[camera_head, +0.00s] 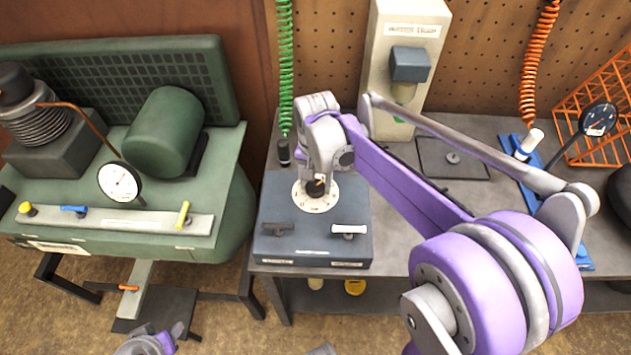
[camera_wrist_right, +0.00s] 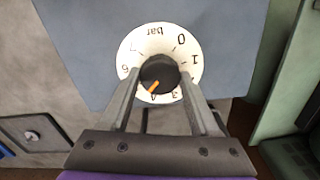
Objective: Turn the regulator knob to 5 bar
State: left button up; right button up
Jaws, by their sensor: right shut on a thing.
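The regulator knob (camera_wrist_right: 157,73) is black with an orange pointer mark and sits on a round white dial (camera_wrist_right: 158,40) marked "bar". The mark points at about the 4. The 0, 1, 3, 6 and 7 also show; the 2 and 5 are hidden behind my fingers. In the head view the dial (camera_head: 315,204) is on top of a dark blue-grey box (camera_head: 276,212). My right gripper (camera_head: 317,182) reaches down over it, its two fingers shut on the knob from both sides. Part of my left gripper (camera_head: 168,337) shows at the bottom edge, apart from everything; its opening is unclear.
Two small levers, one black (camera_head: 277,228) and one white (camera_head: 349,230), sit on the box front. A green compressor (camera_head: 225,190) with a round gauge (camera_head: 120,182) stands left. The grey bench (camera_head: 400,240) carries a blue stand (camera_head: 527,165) and an orange crate (camera_head: 600,95) at right.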

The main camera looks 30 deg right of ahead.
aim_at(316, 186)
jog(key=shift+m, duration=1.1)
jog(key=o, duration=1.3)
jog(key=shift+o, duration=0.2)
notch_tip(316, 186, up, 11)
jog(key=shift+p, duration=0.35)
jog(key=shift+f, duration=0.15)
